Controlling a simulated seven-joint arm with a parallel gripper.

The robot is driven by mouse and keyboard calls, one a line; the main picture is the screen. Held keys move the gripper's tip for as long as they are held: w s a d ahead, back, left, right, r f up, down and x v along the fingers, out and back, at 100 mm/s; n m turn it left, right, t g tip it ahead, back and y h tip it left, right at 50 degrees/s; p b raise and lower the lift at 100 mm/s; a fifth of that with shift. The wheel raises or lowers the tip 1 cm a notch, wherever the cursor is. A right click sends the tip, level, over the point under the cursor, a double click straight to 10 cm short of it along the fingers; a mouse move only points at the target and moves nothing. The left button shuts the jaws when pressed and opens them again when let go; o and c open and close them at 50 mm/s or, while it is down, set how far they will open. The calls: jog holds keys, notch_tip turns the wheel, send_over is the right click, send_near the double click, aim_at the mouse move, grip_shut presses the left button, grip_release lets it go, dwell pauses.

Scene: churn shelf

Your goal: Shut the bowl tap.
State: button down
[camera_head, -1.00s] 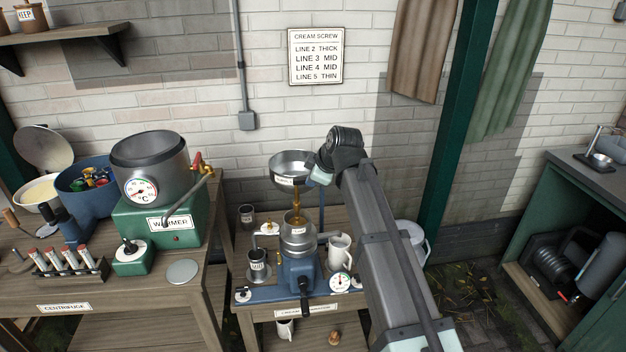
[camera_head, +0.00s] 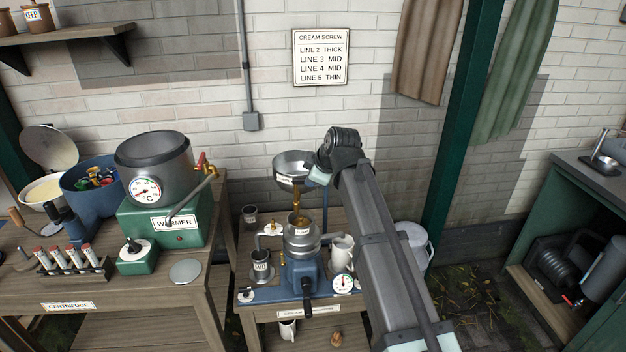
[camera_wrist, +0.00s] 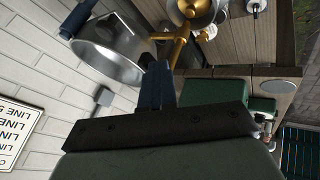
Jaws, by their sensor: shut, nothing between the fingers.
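The steel bowl (camera_head: 291,160) stands on a blue post above the cream separator (camera_head: 302,268), with the brass tap (camera_head: 297,196) below it. My gripper (camera_head: 318,179) is at the bowl's right side in the head view. In the wrist view the bowl (camera_wrist: 105,55) is at upper left and the brass tap (camera_wrist: 181,48) is at upper middle. My shut gripper fingers (camera_wrist: 155,72) show just below them, close to the bowl's edge and the tap. They hold nothing. I cannot tell whether they touch either one, or how the tap handle is turned.
The warmer (camera_head: 160,215) with its own red-handled tap stands on the left bench. A wall sign (camera_head: 321,58) hangs behind. A green post (camera_head: 460,120) rises right of my arm.

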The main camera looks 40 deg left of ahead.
jog(key=s+d+f+v, duration=0.1)
jog(key=d+v, duration=0.1)
jog(key=v, duration=1)
jog(key=shift+f, duration=0.25)
